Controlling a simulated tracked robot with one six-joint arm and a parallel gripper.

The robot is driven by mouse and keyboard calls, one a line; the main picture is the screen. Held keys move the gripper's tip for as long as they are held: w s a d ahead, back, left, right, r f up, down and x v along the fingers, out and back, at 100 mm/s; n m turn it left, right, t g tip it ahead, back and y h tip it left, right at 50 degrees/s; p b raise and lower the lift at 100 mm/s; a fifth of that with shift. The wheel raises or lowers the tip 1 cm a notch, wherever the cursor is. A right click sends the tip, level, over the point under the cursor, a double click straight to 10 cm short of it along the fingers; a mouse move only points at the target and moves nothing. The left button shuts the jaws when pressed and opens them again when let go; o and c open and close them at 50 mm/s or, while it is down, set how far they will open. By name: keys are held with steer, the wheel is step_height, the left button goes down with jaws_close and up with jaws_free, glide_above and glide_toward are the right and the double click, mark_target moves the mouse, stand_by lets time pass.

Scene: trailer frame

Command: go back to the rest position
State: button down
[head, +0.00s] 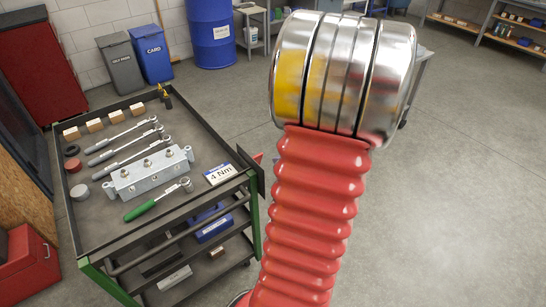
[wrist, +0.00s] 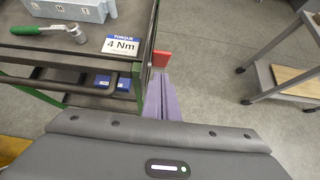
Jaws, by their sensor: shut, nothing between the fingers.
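My gripper (wrist: 162,99) shows in the wrist view as two purple fingers side by side, shut with nothing between them. It points past the right side of the tool trolley (wrist: 118,101), over the grey floor, and looks empty. In the head view my arm's red ribbed sleeve and shiny metal rings fill the centre, and the gripper itself cannot be seen there. On the trolley top lie a green-handled wrench (head: 158,200), a grey metal block with bolts (head: 150,173) and a "4 Nm" torque card (head: 220,174).
Other wrenches (head: 124,133), wooden blocks (head: 94,125) and round pucks (head: 75,165) also lie on the trolley. A red piece (wrist: 161,58) sticks out at its right side. Bins (head: 150,54) and a blue drum (head: 211,32) stand behind. The floor (head: 455,180) to the right is clear.

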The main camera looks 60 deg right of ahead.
stand_by(0.3)
steer(key=w+a+r+n+g+y, duration=0.1)
steer(key=w+a+r+n+y, duration=0.2)
steer(key=a+n, duration=0.4)
steer(key=w+a+r+n+y, duration=0.1)
steer(key=w+a+r+n, duration=0.3)
steer(key=a, duration=0.6)
steer(key=w+a+r+n+g+y, duration=0.1)
steer(key=w+a+r+n+y, duration=0.1)
steer(key=w+a+n, duration=0.35)
steer(key=s+a+r+n, duration=0.2)
steer(key=s+a+n, duration=0.1)
steer(key=a+n, duration=0.4)
steer(key=s+a+r+n+g+h, duration=0.1)
steer(key=s+a+r+n, duration=0.2)
steer(key=a+n, duration=0.3)
steer(key=s+a+r+n+g+h, duration=0.1)
steer(key=s+a+n, duration=0.4)
steer(key=n, duration=0.5)
steer(key=a+r, duration=0.1)
steer(key=a, duration=0.1)
steer(key=shift+a+r, duration=0.15)
steer(key=shift+a, duration=0.2)
steer(key=shift+n, duration=0.25)
